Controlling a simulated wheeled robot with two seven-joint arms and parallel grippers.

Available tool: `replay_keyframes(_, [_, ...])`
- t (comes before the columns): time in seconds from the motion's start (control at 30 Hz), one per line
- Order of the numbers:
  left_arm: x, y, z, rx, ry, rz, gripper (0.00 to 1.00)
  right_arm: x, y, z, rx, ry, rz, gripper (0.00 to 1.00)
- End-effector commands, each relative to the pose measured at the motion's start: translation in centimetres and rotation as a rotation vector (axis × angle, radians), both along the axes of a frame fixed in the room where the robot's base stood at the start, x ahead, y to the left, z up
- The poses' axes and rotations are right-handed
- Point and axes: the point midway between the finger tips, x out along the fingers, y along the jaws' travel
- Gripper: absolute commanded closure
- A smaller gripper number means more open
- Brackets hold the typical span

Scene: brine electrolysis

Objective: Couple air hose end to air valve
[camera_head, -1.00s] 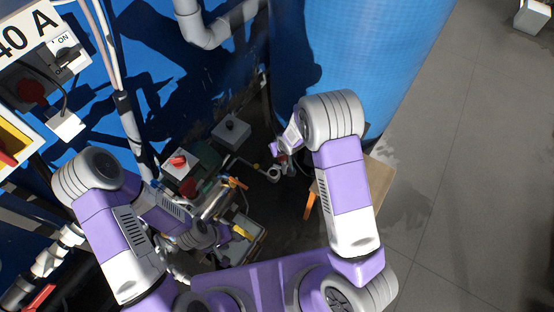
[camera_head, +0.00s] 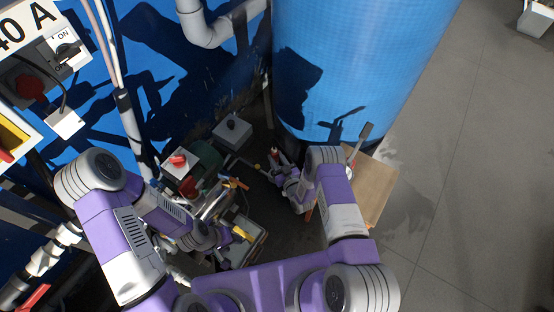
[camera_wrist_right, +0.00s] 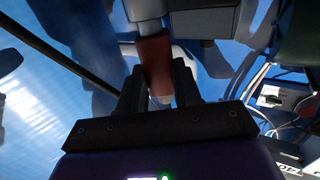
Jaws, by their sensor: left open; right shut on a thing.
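My right gripper (camera_head: 276,160) is low between the blue tank and the equipment. In the right wrist view its dark fingers (camera_wrist_right: 158,92) are shut on a red-brown cylindrical piece (camera_wrist_right: 155,62), which looks like the hose end. A pale cylindrical part (camera_wrist_right: 146,12) lies in line beyond it; I cannot tell whether they touch. The red piece shows small at the fingertips in the head view (camera_head: 273,150). I cannot make out the air valve for certain. My left gripper (camera_head: 224,241) is open over the equipment at lower left, its fingers partly hidden.
A blue tank (camera_head: 350,70) stands behind my right arm. A tan board (camera_head: 374,190) lies on the floor beside it. Switch boxes (camera_head: 180,166) and a grey box (camera_head: 231,132) crowd the left. Open grey floor (camera_head: 450,150) lies to the right.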

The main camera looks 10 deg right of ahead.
Motion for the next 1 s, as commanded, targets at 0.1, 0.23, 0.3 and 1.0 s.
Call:
replay_keyframes(0.1, [0.0, 0.0, 0.0, 0.0, 0.0, 0.0, 0.57, 0.0, 0.0, 0.1, 0.002, -0.006, -0.002, 1.0])
replay_keyframes(0.23, [0.0, 0.0, 0.0, 0.0, 0.0, 0.0, 0.57, 0.0, 0.0, 0.1, 0.001, -0.005, -0.002, 1.0])
replay_keyframes(0.3, [0.0, 0.0, 0.0, 0.0, 0.0, 0.0, 0.57, 0.0, 0.0, 0.1, 0.001, -0.005, -0.002, 1.0])
replay_keyframes(1.0, [0.0, 0.0, -3.9, 0.0, 0.0, 0.0, 0.57, -0.1, -0.1, -4.5, 0.0, -0.005, -0.005, 1.0])
